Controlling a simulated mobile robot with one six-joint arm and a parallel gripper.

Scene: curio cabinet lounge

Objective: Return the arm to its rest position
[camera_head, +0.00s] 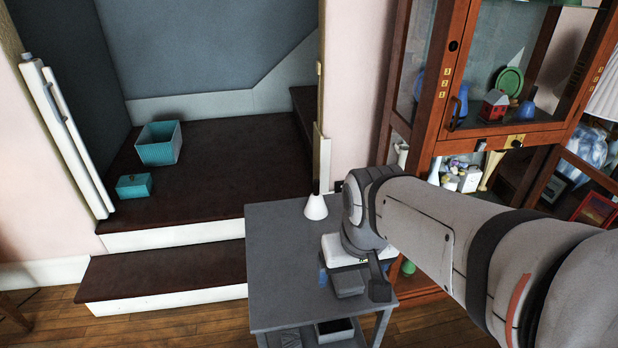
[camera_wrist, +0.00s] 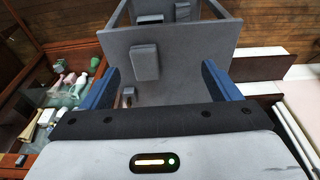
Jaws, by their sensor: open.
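My gripper (camera_head: 352,272) hangs over the small grey table (camera_head: 275,265) at the end of my outstretched arm, which comes in from the right in the head view. In the wrist view my gripper (camera_wrist: 160,84) has its two blue fingers wide apart, with nothing held between them. The grey table top (camera_wrist: 190,55) lies below the fingers. A grey box-shaped object (camera_wrist: 145,62) rests on it, apart from both fingers. My arm and wrist hide the right part of the table in the head view.
A white cone (camera_head: 316,207) stands at the table's back edge. A wooden glass cabinet (camera_head: 428,90) full of curios stands close behind my arm. Dark steps (camera_head: 215,170) at left hold a teal open box (camera_head: 158,150) and a smaller teal box (camera_head: 134,187).

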